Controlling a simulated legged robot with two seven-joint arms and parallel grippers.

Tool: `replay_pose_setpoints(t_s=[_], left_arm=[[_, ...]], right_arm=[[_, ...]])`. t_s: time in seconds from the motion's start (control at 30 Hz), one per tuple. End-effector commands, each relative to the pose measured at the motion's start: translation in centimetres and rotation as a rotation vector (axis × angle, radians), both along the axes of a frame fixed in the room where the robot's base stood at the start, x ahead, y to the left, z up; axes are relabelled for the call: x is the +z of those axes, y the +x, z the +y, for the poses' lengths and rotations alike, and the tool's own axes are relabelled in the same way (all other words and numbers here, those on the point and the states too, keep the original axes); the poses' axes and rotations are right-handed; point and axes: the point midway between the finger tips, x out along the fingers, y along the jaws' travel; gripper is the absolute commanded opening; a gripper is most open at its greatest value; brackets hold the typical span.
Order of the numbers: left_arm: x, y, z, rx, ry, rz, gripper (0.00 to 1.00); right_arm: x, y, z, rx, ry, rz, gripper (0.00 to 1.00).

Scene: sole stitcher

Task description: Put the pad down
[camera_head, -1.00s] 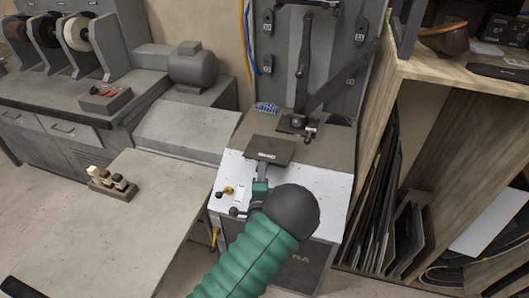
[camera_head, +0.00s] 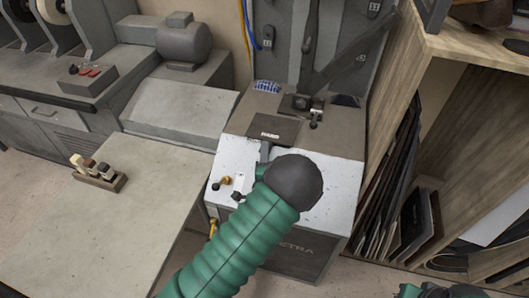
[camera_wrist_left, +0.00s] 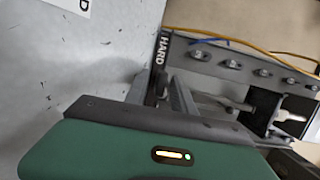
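The pad (camera_head: 275,128) is a thin dark rectangular plate with a white label. In the head view it lies over the sloped top of the stitching machine (camera_head: 337,143), below the lever base. My left gripper (camera_head: 264,152) reaches the pad's near edge, mostly hidden behind my wrist. In the left wrist view the gripper's fingers (camera_wrist_left: 160,82) straddle the edge of the pad, whose label (camera_wrist_left: 160,50) reads HARD; the gripper looks shut on it. Whether the pad touches the machine top is hard to tell. Part of my right gripper (camera_head: 437,291) shows at the bottom edge; its fingers are unclear.
A lever and post (camera_head: 308,85) stand just behind the pad. Small knobs (camera_head: 225,181) are on the machine's white front. A grey bench (camera_head: 85,230) with a small block holder (camera_head: 98,174) is at left. A wooden shelf (camera_head: 460,130) stands close at right.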

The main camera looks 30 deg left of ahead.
Motion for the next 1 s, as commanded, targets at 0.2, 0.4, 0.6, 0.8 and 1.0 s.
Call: replay_pose_setpoints(t_s=[0.2,0.4,0.6,0.8,1.0], left_arm=[[0.0,0.1,0.0,-0.002,0.000,-0.002,0.34],[0.1,-0.8,-0.6,-0.003,-0.002,-0.001,0.34],[0.1,-5.0,-2.9,-0.006,0.000,0.004,0.34],[0.0,-9.0,-5.0,-0.005,0.000,0.000,0.34],[-0.5,-10.2,-5.5,0.010,-0.088,0.013,0.34]], right_arm=[[0.0,0.0,0.0,-0.001,0.000,0.000,0.30],[0.2,0.0,0.0,0.000,0.000,0.000,0.30],[0.8,0.0,0.0,0.000,0.000,0.000,0.30],[1.0,0.0,0.0,0.000,0.000,0.000,0.30],[1.1,0.0,0.0,0.000,0.000,0.000,0.30]])
